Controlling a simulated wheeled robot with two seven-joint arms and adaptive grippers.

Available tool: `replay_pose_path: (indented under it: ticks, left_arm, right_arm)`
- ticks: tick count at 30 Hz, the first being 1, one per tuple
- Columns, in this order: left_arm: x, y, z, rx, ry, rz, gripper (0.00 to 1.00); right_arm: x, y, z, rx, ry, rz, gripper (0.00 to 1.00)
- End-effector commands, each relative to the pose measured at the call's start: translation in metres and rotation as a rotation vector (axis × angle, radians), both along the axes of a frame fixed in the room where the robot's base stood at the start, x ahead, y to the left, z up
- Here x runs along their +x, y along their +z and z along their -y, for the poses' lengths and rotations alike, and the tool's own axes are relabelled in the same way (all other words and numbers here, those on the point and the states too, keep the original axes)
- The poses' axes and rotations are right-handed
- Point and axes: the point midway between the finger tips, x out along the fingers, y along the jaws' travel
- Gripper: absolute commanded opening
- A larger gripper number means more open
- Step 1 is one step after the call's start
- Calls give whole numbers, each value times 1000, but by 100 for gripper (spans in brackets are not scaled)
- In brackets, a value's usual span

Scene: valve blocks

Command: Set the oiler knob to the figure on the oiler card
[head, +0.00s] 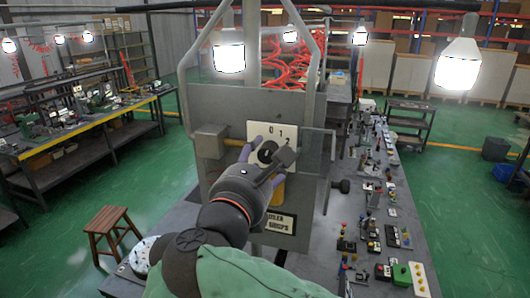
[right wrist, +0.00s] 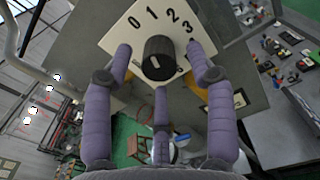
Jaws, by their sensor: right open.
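The black oiler knob (head: 267,152) sits on a white dial plate (head: 262,130) on a grey upright panel. In the right wrist view the knob (right wrist: 158,57) shows a white mark on its lower part, pointing away from the figures 0, 1, 2 and 3 on the plate (right wrist: 143,33). The oiler card (head: 279,222) is below the knob; its small print seems to read 3 drops. My right gripper (head: 262,160) is open in front of the knob. In the wrist view its purple fingers (right wrist: 160,62) stand around the knob, with gaps at both sides. My left gripper is out of view.
A small grey box (head: 209,140) with a brass pipe sits left of the dial. A clear panel (head: 316,155) and a black knob (head: 341,186) stick out at right. The bench right of the panel holds several small parts. A stool (head: 110,230) stands at left.

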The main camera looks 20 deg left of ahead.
Motion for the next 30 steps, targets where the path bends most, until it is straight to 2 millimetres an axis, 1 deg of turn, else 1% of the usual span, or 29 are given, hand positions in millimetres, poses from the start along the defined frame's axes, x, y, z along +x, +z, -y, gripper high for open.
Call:
replay_pose_path:
  ticks: [1, 5, 14, 17, 18, 20, 21, 30]
  left_arm:
    - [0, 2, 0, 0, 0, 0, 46]
    - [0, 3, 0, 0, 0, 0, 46]
    - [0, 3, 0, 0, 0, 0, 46]
    - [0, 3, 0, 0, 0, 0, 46]
    - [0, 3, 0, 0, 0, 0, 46]
    - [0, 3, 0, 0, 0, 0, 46]
    - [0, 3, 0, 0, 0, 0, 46]
    - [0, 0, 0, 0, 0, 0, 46]
  right_arm:
    - [5, 0, 1, -1, -3, -1, 56]
    - [12, -1, 0, -1, 0, -1, 56]
    - [14, -1, 0, 0, 1, -1, 56]
    - [14, -1, 0, 0, 0, -1, 31]
    - [14, -1, 0, 0, 0, -1, 20]
    - [14, -1, 0, 0, 0, -1, 3]
    - [14, -1, 0, 0, 0, -1, 1]
    - [14, -3, 0, 17, -1, -3, 0]
